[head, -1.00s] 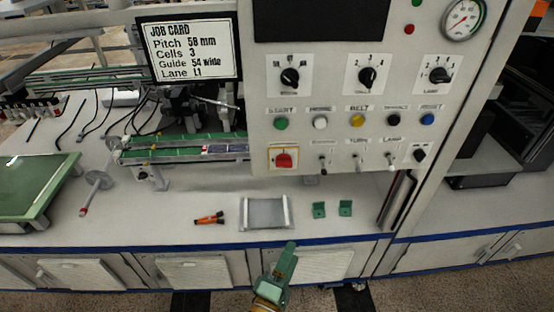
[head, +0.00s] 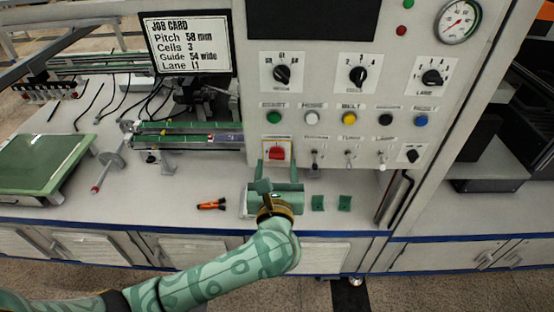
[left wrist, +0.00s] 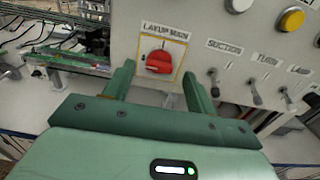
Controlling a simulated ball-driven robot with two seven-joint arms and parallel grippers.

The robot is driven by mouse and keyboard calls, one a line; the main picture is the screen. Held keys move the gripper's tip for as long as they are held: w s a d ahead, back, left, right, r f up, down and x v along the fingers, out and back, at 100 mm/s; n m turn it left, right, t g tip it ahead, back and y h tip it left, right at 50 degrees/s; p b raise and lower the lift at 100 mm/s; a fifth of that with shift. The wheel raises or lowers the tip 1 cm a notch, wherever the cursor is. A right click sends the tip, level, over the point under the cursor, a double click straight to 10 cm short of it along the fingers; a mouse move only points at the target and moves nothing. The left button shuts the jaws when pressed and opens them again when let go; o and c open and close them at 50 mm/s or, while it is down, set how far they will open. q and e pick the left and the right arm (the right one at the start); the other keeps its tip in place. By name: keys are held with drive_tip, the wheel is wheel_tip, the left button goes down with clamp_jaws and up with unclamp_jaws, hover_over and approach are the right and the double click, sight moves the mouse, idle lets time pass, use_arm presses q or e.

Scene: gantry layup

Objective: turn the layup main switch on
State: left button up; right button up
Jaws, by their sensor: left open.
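The layup main switch (head: 277,153) is a red rotary knob on a yellow-edged plate, low on the left of the white control panel. In the left wrist view the red knob (left wrist: 159,62) sits under a "LAYUP MAIN" label, its grip bar lying roughly level. My left gripper (head: 276,166) is open and empty, pointing at the panel, with its fingertips just below the knob in the head view. In the left wrist view the fingers (left wrist: 159,74) stand to the left and right of the knob, apparently still short of it. My right gripper is out of view.
Small toggle switches (head: 348,160) stand right of the main switch, and coloured buttons (head: 312,118) above it. A grey tray (head: 246,207) lies below my gripper. An orange-black tool (head: 211,204) and two green brackets (head: 318,203) lie on the bench.

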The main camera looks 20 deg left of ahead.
sight(276, 158)
use_arm(q)
drive_tip(key=shift+x, duration=1.65)
drive_tip(key=c, duration=1)
drive_tip(key=shift+s, duration=0.1)
